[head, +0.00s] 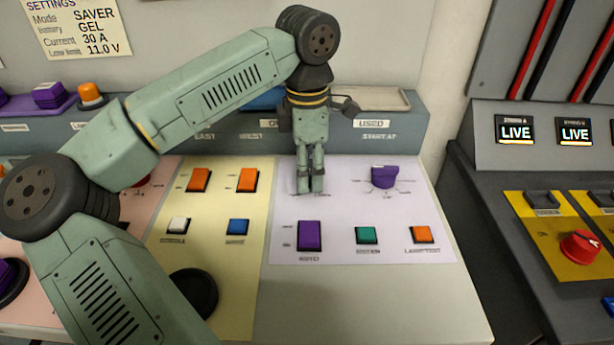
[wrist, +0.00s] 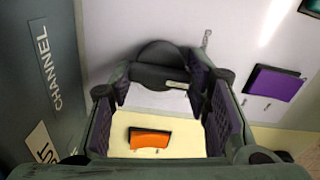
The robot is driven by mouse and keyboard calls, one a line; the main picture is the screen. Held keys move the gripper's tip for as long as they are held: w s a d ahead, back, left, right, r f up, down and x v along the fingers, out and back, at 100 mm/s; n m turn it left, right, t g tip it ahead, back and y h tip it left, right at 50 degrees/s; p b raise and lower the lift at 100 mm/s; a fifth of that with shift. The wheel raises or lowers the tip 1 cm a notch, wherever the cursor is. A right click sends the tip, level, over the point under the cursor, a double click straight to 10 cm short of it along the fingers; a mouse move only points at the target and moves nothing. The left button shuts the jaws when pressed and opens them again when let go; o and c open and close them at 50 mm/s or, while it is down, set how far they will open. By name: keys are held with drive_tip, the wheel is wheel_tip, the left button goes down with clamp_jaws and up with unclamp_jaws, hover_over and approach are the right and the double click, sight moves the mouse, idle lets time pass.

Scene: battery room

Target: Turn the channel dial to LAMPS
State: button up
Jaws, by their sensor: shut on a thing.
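The channel dial (wrist: 150,74) is a dark round knob with a small pale mark on its edge, seen in the wrist view. My gripper (wrist: 165,100) has one finger on each side of it and is shut on it. In the head view my gripper (head: 311,190) points down at the upper left of the pale lilac panel (head: 345,205) and hides the dial. The word CHANNEL (wrist: 41,55) stands on the grey upright face in the wrist view. I cannot read a LAMPS mark or tell which position the dial points to.
A purple dial (head: 384,177) stands right of my gripper. A purple rocker (head: 309,236), a green button (head: 366,235) and an orange button (head: 421,234) lie nearer. Orange switches (head: 247,180) are on the yellow panel to the left. A grey tray (head: 384,98) sits behind.

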drive_tip(key=n+b, duration=0.3)
drive_tip(key=n, duration=0.3)
drive_tip(key=shift+d+n, duration=0.1)
drive_tip(key=shift+n, duration=0.2)
idle(0.4)
drive_tip(key=o, duration=1)
drive_tip(key=shift+r, duration=0.15)
wheel_tip(320, 180, up, 12)
drive_tip(key=shift+s+f, duration=0.1)
